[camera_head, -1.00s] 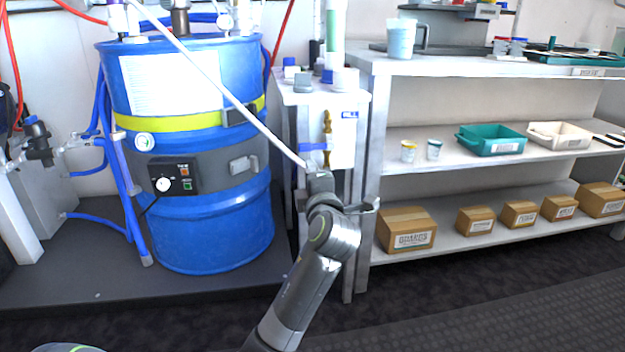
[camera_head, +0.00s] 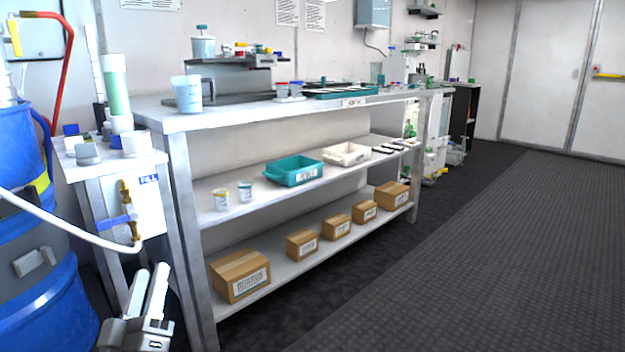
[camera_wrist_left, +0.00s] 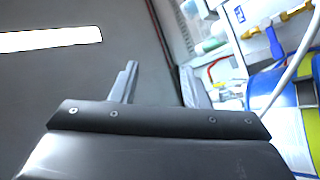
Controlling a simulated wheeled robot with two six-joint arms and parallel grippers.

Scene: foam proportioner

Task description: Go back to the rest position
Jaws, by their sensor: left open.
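My left gripper (camera_head: 148,290) shows at the lower left of the head view, in front of the small filling stand. Its two fingers are apart, with nothing between them. In the left wrist view the two fingers (camera_wrist_left: 160,85) also stand apart and empty. The white hose (camera_head: 60,222) runs from the blue drum (camera_head: 35,290) to the brass valve (camera_head: 128,212) on the stand and is apart from the gripper. My right gripper is in neither view.
A workbench (camera_head: 250,113) with shelves stands right of the stand. Cardboard boxes (camera_head: 240,275) sit on its bottom shelf, and a teal bin (camera_head: 293,172) on the middle one. The dark floor (camera_head: 480,250) at the right is clear.

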